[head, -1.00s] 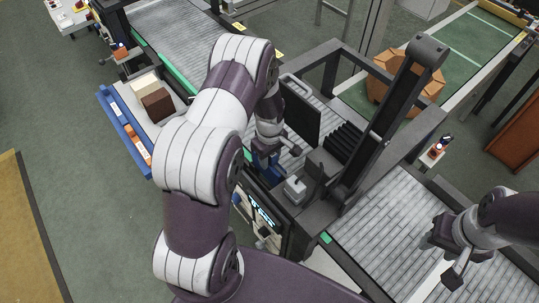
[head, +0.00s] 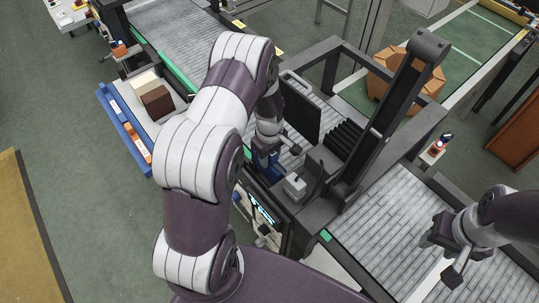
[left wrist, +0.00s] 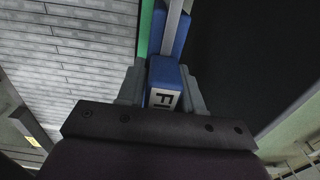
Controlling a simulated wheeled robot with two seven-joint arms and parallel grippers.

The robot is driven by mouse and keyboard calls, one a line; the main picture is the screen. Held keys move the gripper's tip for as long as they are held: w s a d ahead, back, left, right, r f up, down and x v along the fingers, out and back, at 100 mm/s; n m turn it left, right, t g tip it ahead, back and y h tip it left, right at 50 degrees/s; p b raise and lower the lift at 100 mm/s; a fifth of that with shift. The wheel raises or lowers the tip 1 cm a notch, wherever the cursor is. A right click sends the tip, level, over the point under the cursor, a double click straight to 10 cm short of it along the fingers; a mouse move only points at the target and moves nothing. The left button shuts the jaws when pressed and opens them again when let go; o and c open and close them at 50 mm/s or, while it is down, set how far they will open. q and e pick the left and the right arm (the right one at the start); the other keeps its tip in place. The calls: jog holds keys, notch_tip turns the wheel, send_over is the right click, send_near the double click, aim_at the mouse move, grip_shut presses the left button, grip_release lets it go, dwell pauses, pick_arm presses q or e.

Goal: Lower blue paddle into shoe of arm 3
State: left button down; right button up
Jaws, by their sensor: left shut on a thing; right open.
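My left gripper (head: 266,150) is low at the near left side of the dark machine frame in the head view. It is shut on the blue paddle (left wrist: 165,72), which lies between its grey fingers in the left wrist view. In the head view a bit of blue (head: 262,168) shows below the gripper. I cannot tell the shoe of arm 3 apart, nor whether the paddle touches it. My right gripper (head: 447,257) is open and empty over the roller conveyor at the right.
The machine frame (head: 352,95) has a tall slanted dark beam (head: 393,120) right of my left gripper. A grey block (head: 294,187) and a lit display panel (head: 262,213) are close by. A blue-edged tray (head: 124,128) with boxes lies to the left.

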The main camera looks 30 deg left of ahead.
aim_at(269, 171)
pick_arm(q)
jog(key=shift+f+b, duration=3.15)
jog(key=shift+f, duration=0.9)
jog(key=c, duration=0.7)
grip_release()
jog(key=shift+o, duration=0.2)
notch_tip(269, 171, up, 12)
jog(key=b, duration=0.3)
jog(key=shift+r, duration=0.4)
